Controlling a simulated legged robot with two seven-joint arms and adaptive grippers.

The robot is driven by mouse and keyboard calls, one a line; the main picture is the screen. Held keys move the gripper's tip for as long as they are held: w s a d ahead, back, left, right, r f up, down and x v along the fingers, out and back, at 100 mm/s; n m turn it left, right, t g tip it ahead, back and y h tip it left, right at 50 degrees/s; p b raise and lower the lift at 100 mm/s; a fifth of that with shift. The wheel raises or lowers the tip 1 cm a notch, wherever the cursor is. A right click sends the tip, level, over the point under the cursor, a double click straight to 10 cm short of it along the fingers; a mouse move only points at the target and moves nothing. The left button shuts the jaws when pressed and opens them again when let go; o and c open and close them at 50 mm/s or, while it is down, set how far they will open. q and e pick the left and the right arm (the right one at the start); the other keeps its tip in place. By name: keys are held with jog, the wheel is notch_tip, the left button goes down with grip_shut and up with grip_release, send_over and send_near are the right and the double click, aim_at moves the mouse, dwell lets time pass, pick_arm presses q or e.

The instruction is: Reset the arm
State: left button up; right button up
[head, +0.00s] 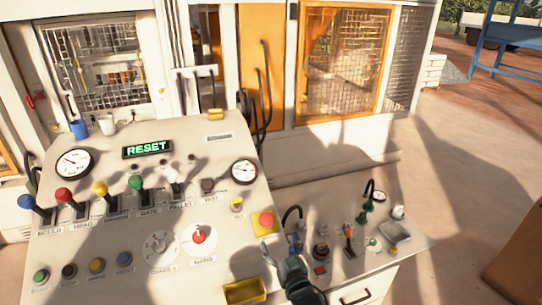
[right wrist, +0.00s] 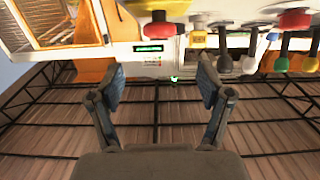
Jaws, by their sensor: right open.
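A sloped control panel (head: 110,215) fills the left of the head view. My right gripper (head: 281,247) is at the panel's lower right corner, just below the red button on a yellow plate (head: 263,221). In the right wrist view my right gripper (right wrist: 162,75) is open, with nothing between its fingers. The panel appears upside down there, beyond the fingertips. My left gripper is not in view.
A lower side console (head: 415,248) with small controls stands to the right. A caged machine with an orange mesh door (head: 345,60) stands behind. Open floor (head: 465,170) lies right.

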jog(key=s+d+f+m+g+h, duration=0.1)
jog(key=s+d+f+g+h, duration=0.15)
jog(key=s+d+f, duration=0.6)
jog(key=s+d+f+m+g+h, duration=0.1)
jog(key=s+f+g, duration=0.3)
jog(key=f, duration=0.9)
jog(key=s+d+f+g+h, duration=0.1)
jog(key=s+d+f+g, duration=0.25)
jog(key=s, duration=0.45)
jog(key=s+d+f+g, duration=0.2)
jog(key=s+f, duration=0.2)
jog(key=s, duration=0.3)
jog(key=s+d+f+g+h, duration=0.1)
jog(key=s+d+f+g, duration=0.15)
jog(key=s, duration=0.55)
jog(key=s+f+x, duration=0.1)
jog(key=s+x, duration=0.2)
jog(key=x, duration=0.9)
jog(key=s+x, duration=0.3)
jog(key=x, duration=0.9)
jog(key=s+d+f+g, duration=0.1)
jog(key=s+f, duration=0.8)
jog(key=s+d+f, duration=0.2)
jog(key=s+f, duration=0.7)
jog(key=shift+s+d+f+n+g, duration=0.2)
jog(key=shift+s+d+n+g, duration=0.1)
jog(key=shift+n+g, duration=0.1)
